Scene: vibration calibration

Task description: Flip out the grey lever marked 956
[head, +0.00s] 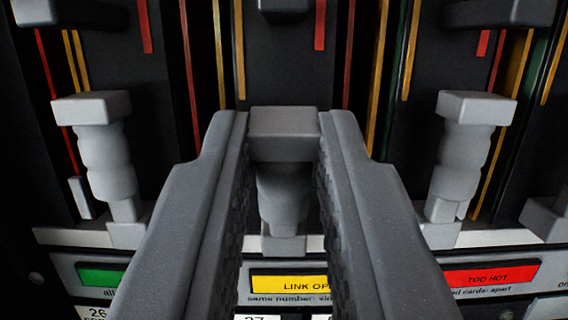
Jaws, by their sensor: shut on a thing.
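A grey lever (284,178) with a square block on top and a ribbed grip stands in the middle of the head view, above the yellow label. My gripper (286,130) reaches up from the bottom, with one finger on each side of this lever. It is shut on the lever's upper part. The fingers hide parts of the lever's sides. No marking 956 can be read on it. Its foot meets the pale ledge.
Similar grey levers stand at left (108,160) and right (462,160). Behind are black panels with red, yellow and green strips. Below run a green label (101,275), a yellow label (290,283) reading "LINK OP" and a red label (491,276) reading "TOO HOT". Grey blocks overhang the top corners.

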